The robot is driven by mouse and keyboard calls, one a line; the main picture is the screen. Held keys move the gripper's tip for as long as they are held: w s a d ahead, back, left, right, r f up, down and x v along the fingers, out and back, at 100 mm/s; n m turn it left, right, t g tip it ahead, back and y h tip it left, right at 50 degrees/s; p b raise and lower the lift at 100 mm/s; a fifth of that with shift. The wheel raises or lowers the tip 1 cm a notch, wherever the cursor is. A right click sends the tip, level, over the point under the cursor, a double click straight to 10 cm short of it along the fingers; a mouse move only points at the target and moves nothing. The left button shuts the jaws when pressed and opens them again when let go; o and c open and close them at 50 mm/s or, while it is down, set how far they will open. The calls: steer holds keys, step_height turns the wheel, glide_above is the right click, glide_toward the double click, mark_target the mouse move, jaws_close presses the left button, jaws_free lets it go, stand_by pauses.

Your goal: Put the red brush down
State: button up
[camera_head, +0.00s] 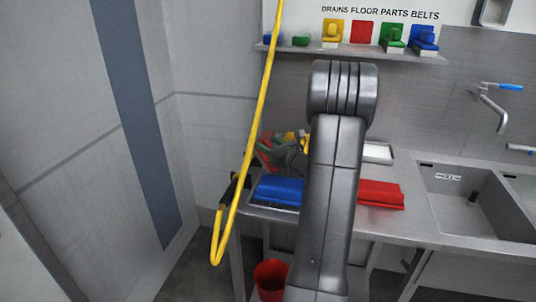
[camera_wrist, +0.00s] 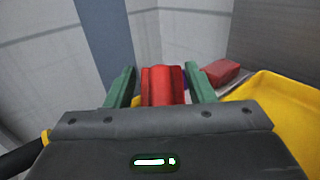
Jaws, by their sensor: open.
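A red brush (camera_wrist: 163,86) lies between the two green fingers of my gripper (camera_wrist: 157,74) in the wrist view. The fingers are apart, with one on each side of it; a thin gap seems to show, but contact is hard to tell. In the head view my gripper (camera_head: 290,157) is over the back left of the steel table, partly hidden by my arm. Red (camera_head: 264,152) shows beside it there, probably part of the brush. What lies under the brush is hidden.
A blue block (camera_head: 280,190) and a red block (camera_head: 381,194) lie at the table's front. A pale tray (camera_head: 379,152) is at the back. A yellow hose (camera_head: 259,110) hangs at left. A shelf (camera_head: 350,52) holds coloured brushes above. A sink (camera_head: 460,195) stands right, a red bucket (camera_head: 270,281) below.

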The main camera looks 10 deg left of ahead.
steer(key=shift+w+a, duration=0.1)
jaws_close()
